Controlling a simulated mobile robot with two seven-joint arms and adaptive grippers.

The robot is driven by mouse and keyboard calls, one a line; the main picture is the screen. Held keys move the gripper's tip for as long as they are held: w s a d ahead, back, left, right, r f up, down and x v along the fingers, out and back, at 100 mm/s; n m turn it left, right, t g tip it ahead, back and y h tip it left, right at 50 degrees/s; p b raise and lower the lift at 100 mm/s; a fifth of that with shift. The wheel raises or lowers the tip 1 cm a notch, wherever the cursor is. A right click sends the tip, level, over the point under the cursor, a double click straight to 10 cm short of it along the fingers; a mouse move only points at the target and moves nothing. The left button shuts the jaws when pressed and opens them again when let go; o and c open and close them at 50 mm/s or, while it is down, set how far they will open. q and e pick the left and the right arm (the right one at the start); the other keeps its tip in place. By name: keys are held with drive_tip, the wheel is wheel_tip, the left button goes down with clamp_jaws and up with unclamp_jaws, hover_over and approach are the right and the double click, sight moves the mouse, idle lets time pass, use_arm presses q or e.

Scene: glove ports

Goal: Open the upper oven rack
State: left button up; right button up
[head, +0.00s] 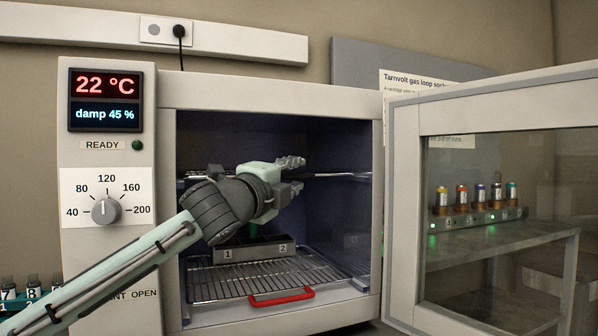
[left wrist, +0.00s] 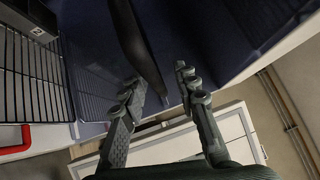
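The upper oven rack (head: 338,175) shows nearly edge-on as a thin line inside the open oven (head: 270,97). My left gripper (head: 296,175) is inside the oven at the height of this rack and covers its middle part. The fingers are spread, one above the other in the head view. In the left wrist view the two fingertips (left wrist: 160,85) also stand apart, with a long dark bar (left wrist: 138,45) beyond and partly between them; I cannot tell whether they touch it. Any handle on the upper rack is hidden. My right gripper is not in view.
The lower rack (head: 222,288) has a red handle (head: 282,297) and bears a dark block (head: 240,253) marked 1 and 2. The oven door (head: 405,215) stands open to the right. The control panel (head: 105,160) is left of the opening.

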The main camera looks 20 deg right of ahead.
use_arm(q)
drive_tip(key=shift+x, duration=1.25)
drive_tip(key=shift+w+d, duration=0.3)
drive_tip(key=shift+w, duration=0.05)
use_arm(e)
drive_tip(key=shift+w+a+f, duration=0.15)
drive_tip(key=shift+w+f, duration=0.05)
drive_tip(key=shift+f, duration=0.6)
use_arm(q)
drive_tip(key=shift+c, duration=0.3)
clamp_jaws()
drive_tip(key=shift+r, duration=0.15)
